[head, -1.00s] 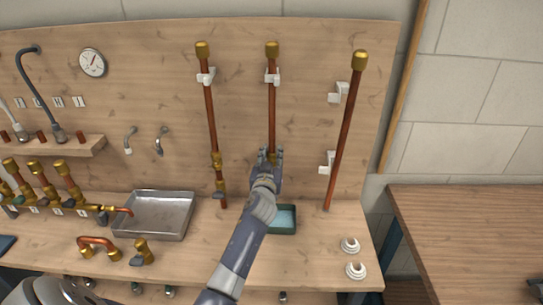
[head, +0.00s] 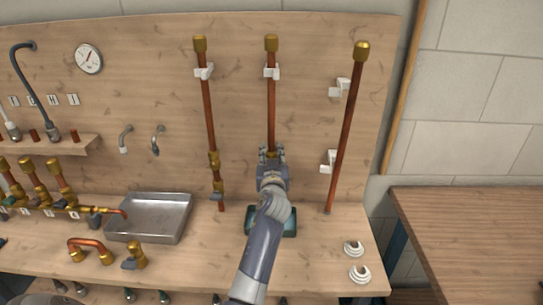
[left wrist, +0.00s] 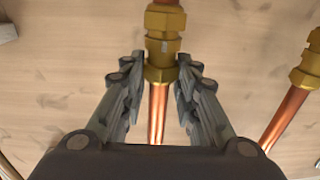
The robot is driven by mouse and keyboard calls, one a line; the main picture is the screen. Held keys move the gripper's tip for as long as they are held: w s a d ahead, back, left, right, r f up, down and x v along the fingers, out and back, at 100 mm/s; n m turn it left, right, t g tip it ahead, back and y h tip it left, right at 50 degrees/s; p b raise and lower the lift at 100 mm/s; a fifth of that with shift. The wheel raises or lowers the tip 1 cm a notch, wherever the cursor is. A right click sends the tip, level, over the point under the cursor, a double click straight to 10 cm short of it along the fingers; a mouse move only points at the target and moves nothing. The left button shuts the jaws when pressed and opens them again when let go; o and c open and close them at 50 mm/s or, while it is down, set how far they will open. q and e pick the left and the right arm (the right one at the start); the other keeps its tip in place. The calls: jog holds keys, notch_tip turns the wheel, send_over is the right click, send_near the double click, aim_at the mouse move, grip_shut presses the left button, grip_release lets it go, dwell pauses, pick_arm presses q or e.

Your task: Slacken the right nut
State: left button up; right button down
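A brass nut (left wrist: 160,66) sits on a copper pipe, at the lower end of a larger brass fitting (left wrist: 164,20) in the left wrist view. My left gripper (head: 271,154) is at the lower part of the middle upright copper pipe (head: 271,112) in the head view. In the left wrist view its fingers (left wrist: 160,70) are apart, one on each side of the nut. Narrow gaps seem to show between fingertips and nut. In the head view the gripper mostly hides this fitting. My right gripper is not in view.
A left copper pipe (head: 208,115) with a brass valve and a leaning right pipe (head: 346,130) flank the middle one. A green tray (head: 290,222) is partly behind my arm. A metal basin (head: 150,218) and two white fittings (head: 354,249) are on the bench.

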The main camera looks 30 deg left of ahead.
aim_at(271, 123)
pick_arm(q)
jog(key=o, duration=0.3)
jog(key=shift+r, duration=0.1)
notch_tip(271, 123, up, 10)
dwell(0.4)
dwell(0.4)
